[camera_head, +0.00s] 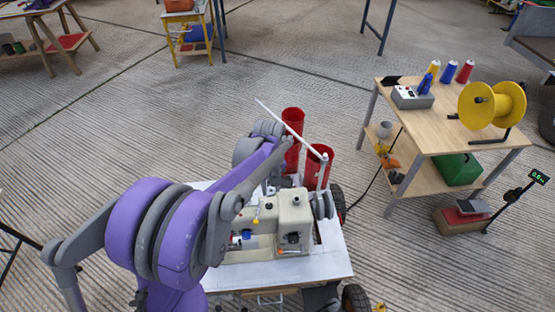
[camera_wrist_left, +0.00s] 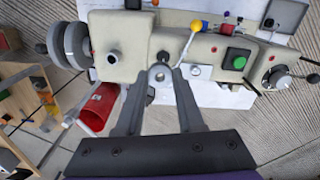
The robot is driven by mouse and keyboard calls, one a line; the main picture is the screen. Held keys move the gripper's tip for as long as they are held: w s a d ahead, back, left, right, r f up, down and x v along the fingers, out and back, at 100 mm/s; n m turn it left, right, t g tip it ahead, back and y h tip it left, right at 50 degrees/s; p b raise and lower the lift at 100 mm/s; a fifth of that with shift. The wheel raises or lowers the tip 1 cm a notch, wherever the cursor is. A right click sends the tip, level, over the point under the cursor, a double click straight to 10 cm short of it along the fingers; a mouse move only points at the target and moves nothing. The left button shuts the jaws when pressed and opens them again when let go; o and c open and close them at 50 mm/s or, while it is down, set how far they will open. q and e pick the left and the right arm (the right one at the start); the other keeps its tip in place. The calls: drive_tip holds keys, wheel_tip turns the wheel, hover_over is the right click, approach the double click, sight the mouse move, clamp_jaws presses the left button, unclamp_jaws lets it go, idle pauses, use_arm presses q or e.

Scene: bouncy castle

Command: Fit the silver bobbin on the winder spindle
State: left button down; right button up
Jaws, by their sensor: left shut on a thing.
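My left gripper (camera_head: 271,188) reaches down over the beige sewing machine (camera_head: 292,215). In the left wrist view its two fingers (camera_wrist_left: 160,78) close in on a small round silver bobbin (camera_wrist_left: 160,73) with a hole in its middle. The gripper is shut on it, beside the top edge of the machine body (camera_wrist_left: 135,40). The bobbin is too small and covered to pick out in the head view. I cannot tell the winder spindle apart; a small post shows just beyond the bobbin, and whether they touch is unclear. My right gripper is in neither view.
The machine stands on a white-topped table (camera_head: 335,262). Grey handwheel discs (camera_head: 325,206), red cylinders (camera_head: 292,122) and a slanted white rod (camera_head: 290,128) are close to my arm. A wooden cart (camera_head: 440,133) with a yellow spool (camera_head: 492,105) stands to the right.

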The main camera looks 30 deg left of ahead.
sight(269, 203)
use_arm(q)
drive_tip(key=shift+w+a+r+n+p, duration=0.2)
drive_tip(key=shift+a+r+n+p, duration=0.1)
drive_tip(key=shift+a+r+n, duration=0.25)
drive_tip(key=shift+s+f+b, duration=0.25)
drive_tip(key=shift+f+b, duration=0.35)
drive_tip(key=shift+f, duration=0.35)
drive_tip(key=shift+w+f+b, duration=0.1)
drive_tip(key=shift+f+b, duration=1.75)
drive_tip(key=shift+f, duration=0.85)
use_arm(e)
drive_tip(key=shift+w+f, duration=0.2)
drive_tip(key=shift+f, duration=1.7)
use_arm(q)
drive_tip(key=shift+f+b, duration=1.05)
drive_tip(key=shift+f, duration=0.2)
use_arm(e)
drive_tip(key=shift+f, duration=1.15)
use_arm(q)
drive_tip(key=shift+c, duration=2.2)
unclamp_jaws()
drive_tip(key=shift+r, duration=0.1)
wheel_tip(269, 203, up, 11)
drive_tip(key=shift+f+p, duration=0.15)
drive_tip(key=shift+p, duration=0.75)
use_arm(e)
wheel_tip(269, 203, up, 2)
